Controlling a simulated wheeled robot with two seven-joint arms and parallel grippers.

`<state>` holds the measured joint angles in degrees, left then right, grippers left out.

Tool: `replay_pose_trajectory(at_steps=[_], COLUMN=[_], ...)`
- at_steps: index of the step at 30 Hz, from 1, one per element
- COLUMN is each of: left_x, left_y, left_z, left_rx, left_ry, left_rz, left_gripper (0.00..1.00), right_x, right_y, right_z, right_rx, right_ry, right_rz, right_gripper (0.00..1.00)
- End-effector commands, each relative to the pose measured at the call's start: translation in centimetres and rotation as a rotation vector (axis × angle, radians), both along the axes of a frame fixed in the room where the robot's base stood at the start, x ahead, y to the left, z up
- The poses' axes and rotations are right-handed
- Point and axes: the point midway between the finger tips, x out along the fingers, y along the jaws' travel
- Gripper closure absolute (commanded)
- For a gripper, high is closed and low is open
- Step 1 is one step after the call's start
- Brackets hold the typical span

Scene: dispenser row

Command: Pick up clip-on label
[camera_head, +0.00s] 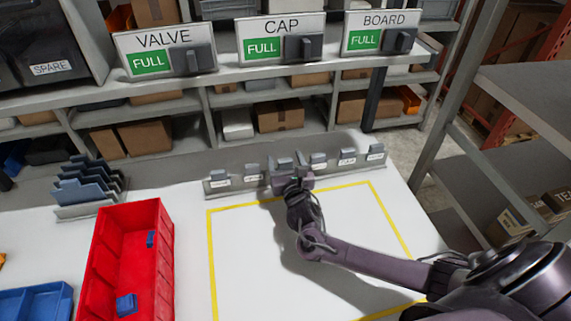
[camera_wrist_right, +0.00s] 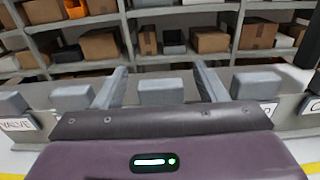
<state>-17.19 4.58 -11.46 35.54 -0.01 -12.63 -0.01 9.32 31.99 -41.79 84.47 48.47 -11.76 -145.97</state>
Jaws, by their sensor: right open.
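Several grey clip-on labels with white tags stand in a row on a low rail (camera_head: 235,190) at the back of the white table. My right gripper (camera_head: 291,168) is over the middle of this row, in front of one grey clip. In the right wrist view the open fingers (camera_wrist_right: 161,85) stand on either side of a grey clip (camera_wrist_right: 160,92), with gaps at both sides. Its tag is hidden behind my gripper body. Neighbouring clips are at left (camera_wrist_right: 72,97) and right (camera_wrist_right: 258,86); a tag reading VALVE (camera_wrist_right: 17,125) shows at far left. My left gripper is not in view.
A red bin (camera_head: 163,225) with blue pieces, a blue tray (camera_head: 38,303) and a grey-blue rack (camera_head: 85,190) stand at left. VALVE (camera_head: 165,38), CAP (camera_head: 281,25) and BOARD (camera_head: 382,18) signs reading FULL top the back shelves. The yellow-outlined table area holds no loose objects.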

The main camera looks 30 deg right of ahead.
Motion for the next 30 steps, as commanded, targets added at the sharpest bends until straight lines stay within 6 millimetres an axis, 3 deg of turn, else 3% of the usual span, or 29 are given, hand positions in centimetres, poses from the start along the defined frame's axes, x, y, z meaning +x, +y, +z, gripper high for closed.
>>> replay_pose_trajectory(at_steps=[5, 16, 25, 30], left_x=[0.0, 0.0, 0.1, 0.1], left_y=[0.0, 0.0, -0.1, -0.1], left_z=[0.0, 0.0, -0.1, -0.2], left_rx=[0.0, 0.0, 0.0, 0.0], left_ry=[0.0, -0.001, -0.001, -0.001], left_rz=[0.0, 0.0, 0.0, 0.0], left_gripper=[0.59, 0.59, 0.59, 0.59], right_x=[0.0, -0.1, 0.0, 0.0], right_y=[0.0, 0.0, 0.0, 0.0], right_z=[0.0, 0.0, 0.2, 1.8], right_rx=[0.0, 0.0, 0.0, 0.001], right_ry=[0.0, 0.0, -0.001, -0.003], right_rz=[0.0, 0.0, 0.0, 0.001], right_gripper=[0.36, 0.82, 0.82, 0.82])
